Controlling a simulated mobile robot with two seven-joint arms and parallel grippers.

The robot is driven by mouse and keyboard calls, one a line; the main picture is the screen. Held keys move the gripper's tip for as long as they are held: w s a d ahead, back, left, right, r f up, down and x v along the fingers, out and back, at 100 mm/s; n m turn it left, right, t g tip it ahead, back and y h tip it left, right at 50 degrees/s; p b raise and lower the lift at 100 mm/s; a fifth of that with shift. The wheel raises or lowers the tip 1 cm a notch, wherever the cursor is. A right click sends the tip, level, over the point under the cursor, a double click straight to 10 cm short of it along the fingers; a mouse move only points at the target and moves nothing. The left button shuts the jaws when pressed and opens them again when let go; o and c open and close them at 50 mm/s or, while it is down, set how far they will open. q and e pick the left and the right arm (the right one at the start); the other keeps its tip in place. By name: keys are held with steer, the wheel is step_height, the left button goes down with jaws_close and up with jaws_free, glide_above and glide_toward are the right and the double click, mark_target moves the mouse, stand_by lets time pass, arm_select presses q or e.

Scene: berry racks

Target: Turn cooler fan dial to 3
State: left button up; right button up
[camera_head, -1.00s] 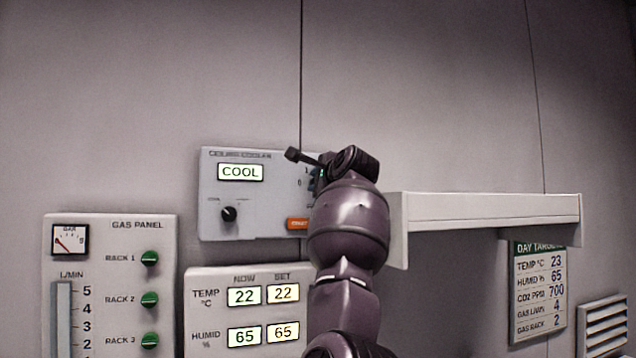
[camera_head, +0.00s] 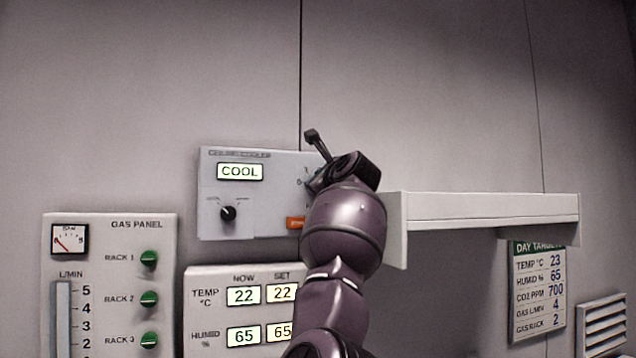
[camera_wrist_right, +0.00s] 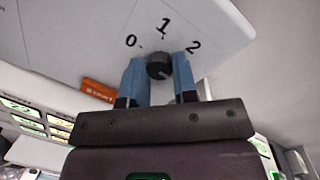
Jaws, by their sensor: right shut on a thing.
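The ceiling cooler panel (camera_head: 258,208) is a pale box on the wall with a lit COOL display (camera_head: 240,172). In the right wrist view its fan dial (camera_wrist_right: 158,66) is a small dark round knob with the marks 0, 1 and 2 around it. No mark 3 shows there, and I cannot read the dial's pointer. My right gripper (camera_wrist_right: 158,78) is shut on the dial, one blue finger on each side. In the head view my right wrist hides the dial and most of the fingers. My left gripper is out of view.
A second knob (camera_head: 228,213) and an orange button (camera_head: 296,222) are on the cooler panel. A white shelf (camera_head: 490,212) juts out just right of my wrist. The gas panel (camera_head: 110,225) and the temperature and humidity panel (camera_head: 208,276) are below left. The wall above is bare.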

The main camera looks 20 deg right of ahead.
steer(key=shift+f, duration=0.1)
stand_by(0.3)
steer(key=o, duration=0.9)
steer(key=shift+s, duration=0.1)
arm_select(q)
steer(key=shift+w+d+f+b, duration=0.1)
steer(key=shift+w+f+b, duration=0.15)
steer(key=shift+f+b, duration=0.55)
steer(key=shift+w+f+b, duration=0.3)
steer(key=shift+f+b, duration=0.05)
steer(key=shift+b, duration=0.7)
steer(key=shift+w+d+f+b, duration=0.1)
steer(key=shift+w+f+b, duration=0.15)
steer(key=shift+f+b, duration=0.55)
arm_select(e)
steer(key=shift+s+d, duration=0.25)
steer(key=shift+s, duration=1.5)
steer(key=shift+s+d, duration=0.3)
steer(key=shift+s, duration=1.45)
steer(key=shift+s+d, duration=0.25)
steer(key=shift+s, duration=1.5)
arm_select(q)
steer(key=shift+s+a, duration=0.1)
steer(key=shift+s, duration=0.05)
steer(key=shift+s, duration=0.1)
